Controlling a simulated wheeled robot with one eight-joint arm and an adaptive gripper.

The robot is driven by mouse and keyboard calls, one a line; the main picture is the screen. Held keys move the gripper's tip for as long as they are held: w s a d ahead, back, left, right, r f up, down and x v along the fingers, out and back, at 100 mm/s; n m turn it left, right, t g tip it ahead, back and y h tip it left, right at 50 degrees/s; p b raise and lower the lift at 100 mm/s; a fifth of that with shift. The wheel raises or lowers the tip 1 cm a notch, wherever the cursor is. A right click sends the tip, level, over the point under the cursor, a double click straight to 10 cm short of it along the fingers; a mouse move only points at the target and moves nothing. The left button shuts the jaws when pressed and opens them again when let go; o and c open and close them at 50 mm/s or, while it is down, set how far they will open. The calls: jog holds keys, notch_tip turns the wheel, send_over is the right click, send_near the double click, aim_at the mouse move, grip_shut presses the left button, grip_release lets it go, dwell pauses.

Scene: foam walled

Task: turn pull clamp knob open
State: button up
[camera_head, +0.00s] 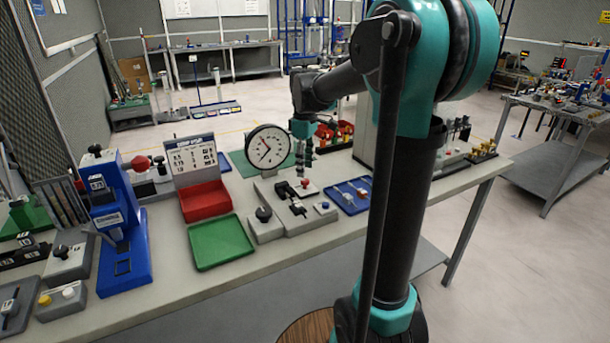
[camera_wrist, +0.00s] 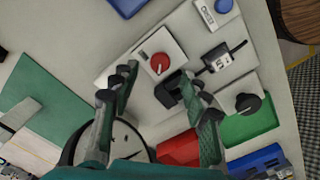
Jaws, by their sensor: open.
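A grey fixture plate (camera_head: 296,222) on the bench carries several controls. A red round knob on a pale square base (camera_wrist: 160,64) lies between and just beyond my fingertips in the wrist view; in the head view the red knob (camera_head: 305,183) is just below my gripper (camera_head: 304,168). A black clamp-like block (camera_wrist: 170,91) is beside the right finger. A black knob (camera_wrist: 247,103) stands at the fixture's other end. No label shows which is the pull clamp knob. My gripper (camera_wrist: 150,77) is open, pointing down, with nothing visible between its fingers; contact cannot be told.
A black slider marked 15 (camera_wrist: 218,61) and a blue button (camera_wrist: 223,6) are on the fixture. A dial gauge (camera_head: 268,146) stands close behind. A green tray (camera_head: 220,243), red bin (camera_head: 205,202) and blue tray (camera_head: 349,198) flank it. The bench's front strip is clear.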

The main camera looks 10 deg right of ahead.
aim_at(305, 180)
notch_tip(305, 180, up, 8)
jog(key=shift+f, duration=0.2)
dwell(0.3)
